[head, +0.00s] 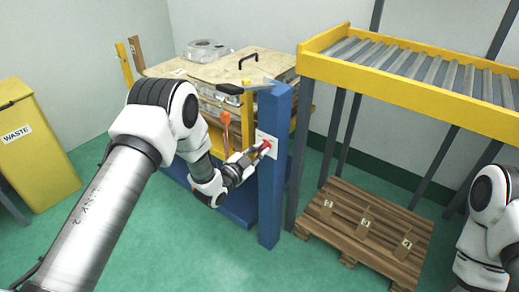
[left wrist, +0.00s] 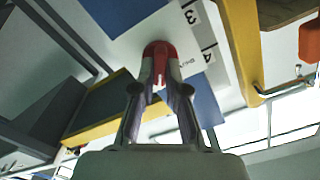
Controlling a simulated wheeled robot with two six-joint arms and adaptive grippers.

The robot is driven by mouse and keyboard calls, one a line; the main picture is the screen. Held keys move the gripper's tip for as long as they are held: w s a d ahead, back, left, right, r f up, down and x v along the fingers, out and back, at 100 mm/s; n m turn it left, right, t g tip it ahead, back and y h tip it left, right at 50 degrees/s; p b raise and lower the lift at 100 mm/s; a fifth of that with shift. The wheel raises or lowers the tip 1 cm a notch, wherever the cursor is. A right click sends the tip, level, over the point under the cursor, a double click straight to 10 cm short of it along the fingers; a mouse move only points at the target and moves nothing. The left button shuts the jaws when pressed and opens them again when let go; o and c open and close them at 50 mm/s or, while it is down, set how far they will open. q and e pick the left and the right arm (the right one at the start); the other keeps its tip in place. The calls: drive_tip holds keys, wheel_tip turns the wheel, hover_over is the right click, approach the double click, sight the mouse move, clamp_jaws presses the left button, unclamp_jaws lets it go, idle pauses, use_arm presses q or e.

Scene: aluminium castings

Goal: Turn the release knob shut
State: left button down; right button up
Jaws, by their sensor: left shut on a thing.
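The release knob (head: 267,146) is red and sits on a white label plate (head: 270,139) on the blue post (head: 272,200). In the left wrist view the knob (left wrist: 160,50) stands between my fingertips, in front of the plate (left wrist: 190,35) with the printed figures 3 and 4. My left gripper (head: 259,153) reaches the post from the left and is shut on the knob; it also shows in the left wrist view (left wrist: 160,82). The fingers hide part of the knob and plate. My right arm shows at the right edge, but its gripper is out of view.
Behind the post is a stack of castings and boards (head: 215,68) with a black handle on top. A yellow-framed roller conveyor (head: 400,95) stands to the right above a wooden pallet (head: 365,230). A yellow waste bin (head: 38,150) stands left. Green floor is free in front.

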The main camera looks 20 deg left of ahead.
use_arm(q)
drive_tip(key=n+p, duration=0.1)
drive_tip(key=n, duration=0.2)
drive_tip(key=shift+r+n, duration=0.1)
drive_tip(key=shift+n, duration=0.2)
drive_tip(key=n+p, duration=0.1)
drive_tip(key=n, duration=0.3)
drive_tip(key=shift+a+n, duration=0.15)
drive_tip(key=shift+n, duration=0.15)
drive_tip(key=n, duration=0.3)
drive_tip(key=shift+w, duration=0.1)
drive_tip(key=shift+a+n+p, duration=0.15)
drive_tip(key=shift+n+p, duration=0.35)
drive_tip(key=shift+n, duration=1.7)
drive_tip(key=c, duration=1.2)
unclamp_jaws()
